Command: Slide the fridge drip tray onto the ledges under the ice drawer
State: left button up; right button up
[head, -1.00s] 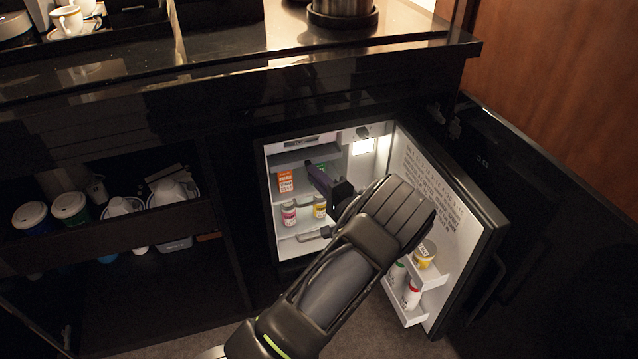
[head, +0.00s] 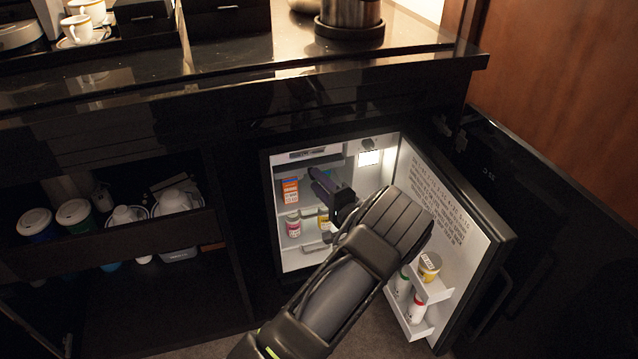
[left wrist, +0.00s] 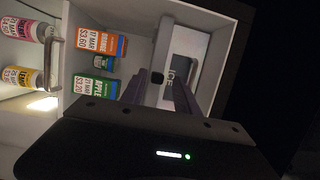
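My left gripper (head: 328,187) reaches into the open fridge, in front of its upper part. In the left wrist view its two dark fingers (left wrist: 157,95) stand apart, and I see nothing clearly clamped between them. The ice drawer (left wrist: 187,68), marked ICE, lies just beyond the fingers in that sideways view. In the head view the drawer (head: 312,154) is at the top of the fridge. A pale strip with a dark spot shows between the fingers; I cannot tell whether it is the drip tray. The ledges are not clear. My right gripper is not in view.
An orange carton (head: 290,190) and a pink-labelled jar (head: 293,225) stand on the fridge shelves; a green carton (left wrist: 93,88) is near my fingers. The open fridge door (head: 450,215) with bottles is at the right. An open cabinet (head: 110,235) is left.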

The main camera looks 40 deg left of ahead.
pick_arm(q)
jog(key=shift+o, duration=0.3)
jog(key=p+v, duration=0.1)
jog(key=v, duration=0.6)
jog(key=shift+s+d+p, duration=0.15)
jog(key=shift+d+p, duration=0.15)
jog(key=shift+d, duration=0.1)
